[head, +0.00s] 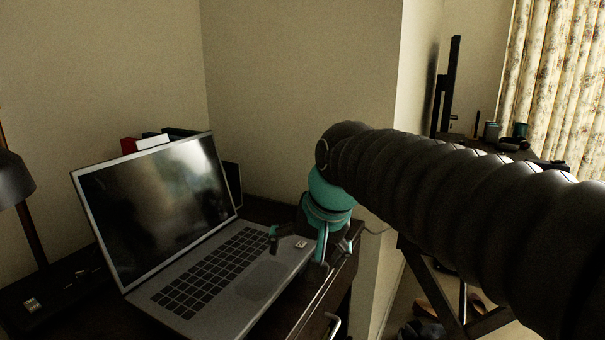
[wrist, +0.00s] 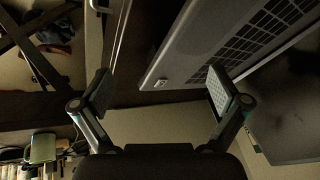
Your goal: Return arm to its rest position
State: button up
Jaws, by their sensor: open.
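My arm (head: 450,200) reaches in from the right in the head view. My gripper (head: 297,252) is over the right front corner of an open laptop (head: 262,282), near the desk's front edge. In the wrist view my gripper (wrist: 160,88) has its two fingers wide apart, with nothing held between them. The laptop (wrist: 205,40) shows beyond the fingers. I cannot tell if the fingers touch the laptop.
The dark desk (head: 345,268) has a drawer handle (head: 333,325) at its front. A second table (head: 470,150) and a curtain (head: 555,90) are at the right.

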jog(key=s+d+f+t+h, duration=0.1)
jog(key=s+d+f+h, duration=0.1)
jog(key=s+d+f, duration=1)
jog(key=s+d, duration=0.3)
jog(key=shift+s+n+h, duration=0.3)
jog(key=shift+s, duration=0.05)
jog(key=shift+d, duration=0.1)
dwell(1.5)
